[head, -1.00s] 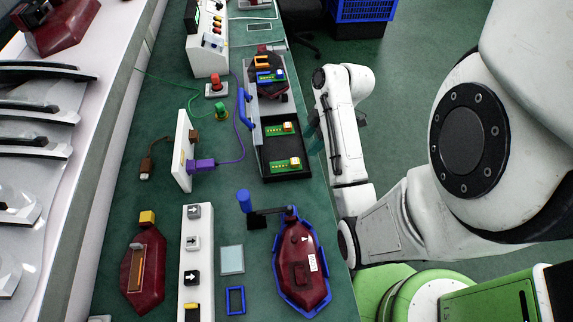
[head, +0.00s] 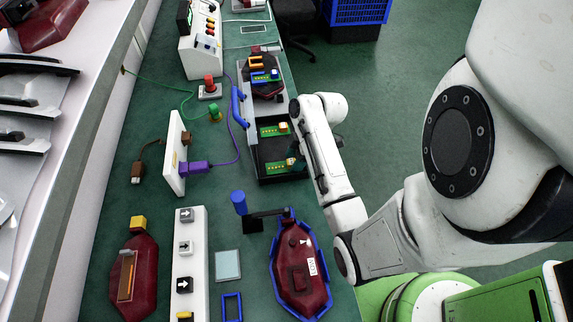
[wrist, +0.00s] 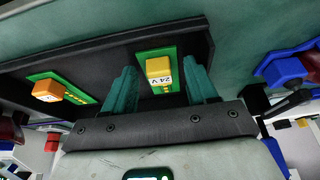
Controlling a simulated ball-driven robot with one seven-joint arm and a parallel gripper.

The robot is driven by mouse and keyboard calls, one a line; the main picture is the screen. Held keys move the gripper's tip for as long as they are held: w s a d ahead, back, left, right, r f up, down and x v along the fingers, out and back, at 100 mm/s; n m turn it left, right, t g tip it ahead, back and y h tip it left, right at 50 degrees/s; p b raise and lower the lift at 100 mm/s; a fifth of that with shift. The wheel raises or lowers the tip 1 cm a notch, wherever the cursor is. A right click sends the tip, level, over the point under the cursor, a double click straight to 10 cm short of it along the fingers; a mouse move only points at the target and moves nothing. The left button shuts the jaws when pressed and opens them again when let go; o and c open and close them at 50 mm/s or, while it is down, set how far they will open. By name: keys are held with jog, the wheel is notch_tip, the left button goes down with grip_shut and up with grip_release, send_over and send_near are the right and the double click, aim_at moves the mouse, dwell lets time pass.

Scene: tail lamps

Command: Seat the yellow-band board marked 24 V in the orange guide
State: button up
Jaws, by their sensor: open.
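The board marked 24 V, green with a yellow block, lies in the black tray; it shows in the wrist view (wrist: 160,76) and as the nearer board in the head view (head: 276,167). My gripper (wrist: 160,88) is open, with its teal fingers on either side of that board's block. In the head view my gripper (head: 297,158) is at the tray's right side, partly hidden by my arm. I cannot tell whether the fingers touch the board. The orange guide (head: 255,61) is on the dark red lamp housing at the far end of the bench.
A second green board with an orange block (wrist: 47,90) lies in the same black tray (head: 270,149). A green board in a blue guide (head: 262,77) sits beside the orange guide. A blue handle (head: 238,108) stands left of the tray. A lamp in a blue cradle (head: 300,270) is nearer.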

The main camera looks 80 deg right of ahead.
jog(key=c, duration=0.8)
jog(key=shift+r, duration=0.15)
jog(key=shift+r, duration=0.25)
notch_tip(320, 180, up, 2)
jog(key=shift+r, duration=0.1)
jog(key=d+r+p, duration=0.1)
jog(key=d+r, duration=0.2)
jog(key=d, duration=0.1)
jog(key=s+d+r+p, duration=0.1)
jog(key=d+r, duration=0.2)
jog(key=d, duration=0.2)
jog(key=d+r+p, duration=0.1)
jog(key=d+r, duration=0.3)
jog(key=d, duration=0.1)
jog(key=shift+s, duration=0.15)
